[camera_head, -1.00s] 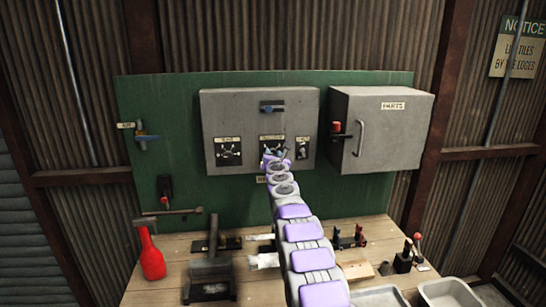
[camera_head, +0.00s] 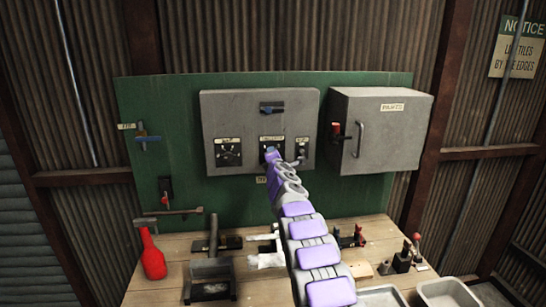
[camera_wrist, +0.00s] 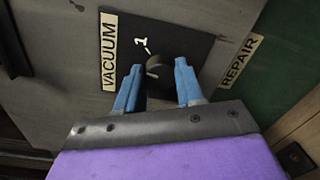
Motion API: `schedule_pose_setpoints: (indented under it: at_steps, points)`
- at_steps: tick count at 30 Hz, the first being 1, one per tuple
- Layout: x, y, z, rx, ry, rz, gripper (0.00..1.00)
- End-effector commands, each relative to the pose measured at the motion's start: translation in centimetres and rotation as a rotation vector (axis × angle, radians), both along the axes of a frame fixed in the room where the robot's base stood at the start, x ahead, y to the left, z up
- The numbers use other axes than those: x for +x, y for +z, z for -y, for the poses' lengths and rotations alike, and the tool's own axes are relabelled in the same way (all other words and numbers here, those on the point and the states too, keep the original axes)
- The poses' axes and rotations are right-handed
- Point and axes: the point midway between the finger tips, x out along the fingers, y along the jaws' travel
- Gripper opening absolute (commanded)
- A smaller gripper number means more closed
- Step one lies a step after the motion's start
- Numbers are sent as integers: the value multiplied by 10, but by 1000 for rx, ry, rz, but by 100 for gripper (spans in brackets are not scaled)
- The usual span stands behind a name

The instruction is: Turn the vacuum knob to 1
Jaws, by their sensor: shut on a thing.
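The vacuum knob (camera_wrist: 157,68) is black and round on a dark plate. In the wrist view it sits between the two blue fingers of my gripper (camera_wrist: 158,88), which is shut on it. In the head view my gripper (camera_head: 271,154) is at the middle dial of the grey control box (camera_head: 225,108), and my arm hides most of that dial.
A left dial (camera_head: 228,152), a small right switch (camera_head: 301,150) and a blue handle (camera_head: 272,107) are on the same box. A grey parts cabinet (camera_head: 395,145) stands to the right.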

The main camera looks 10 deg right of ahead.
Motion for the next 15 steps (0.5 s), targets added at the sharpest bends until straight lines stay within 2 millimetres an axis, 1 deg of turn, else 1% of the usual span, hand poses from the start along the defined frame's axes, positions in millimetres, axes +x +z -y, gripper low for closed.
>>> schedule_pose_setpoints:
  at_steps: [6, 15]
  points:
    - [0, -2, 2, 205, -3, -3, 7]
    - [0, -3, 3, 445, -4, -4, 7]
